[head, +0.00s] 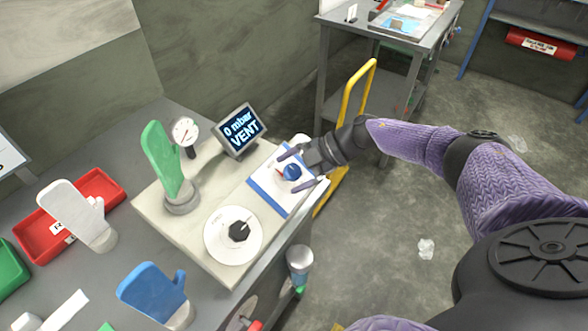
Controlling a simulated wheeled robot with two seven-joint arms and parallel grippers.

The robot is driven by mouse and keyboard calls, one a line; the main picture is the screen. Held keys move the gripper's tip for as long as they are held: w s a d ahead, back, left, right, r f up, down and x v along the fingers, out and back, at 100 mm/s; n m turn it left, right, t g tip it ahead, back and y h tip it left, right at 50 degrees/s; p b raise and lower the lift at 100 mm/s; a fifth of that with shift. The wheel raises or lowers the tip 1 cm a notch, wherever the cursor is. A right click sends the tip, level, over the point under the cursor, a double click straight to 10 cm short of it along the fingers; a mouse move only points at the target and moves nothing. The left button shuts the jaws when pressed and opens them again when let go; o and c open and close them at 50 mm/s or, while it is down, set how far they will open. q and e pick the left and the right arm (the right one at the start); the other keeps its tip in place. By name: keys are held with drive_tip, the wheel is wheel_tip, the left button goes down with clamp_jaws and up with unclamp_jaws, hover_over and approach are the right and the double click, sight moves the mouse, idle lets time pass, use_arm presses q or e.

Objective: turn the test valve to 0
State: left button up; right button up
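A blue knob (291,172) with a reddish pointer sits on a white plate with a blue border (265,188), at the right of the pale test board. A black knob (239,231) sits on a round white dial (222,252) nearer to me. I cannot tell for sure which is the test valve; the dial marks are too small to read. My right gripper (288,172) is at the blue knob, its fingers spread on either side; a gap shows, and contact is unclear. A screen (241,130) reads "0 mbar VENT". My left gripper is not in view.
A green glove (162,160) stands upright on the board beside a round gauge (185,131). A white glove (75,213), a blue glove (153,290) and a red tray (98,188) are on the grey bench. A yellow-railed cart (356,95) stands behind my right gripper.

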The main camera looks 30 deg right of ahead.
drive_tip(key=v, duration=1)
drive_tip(key=shift+w, duration=0.1)
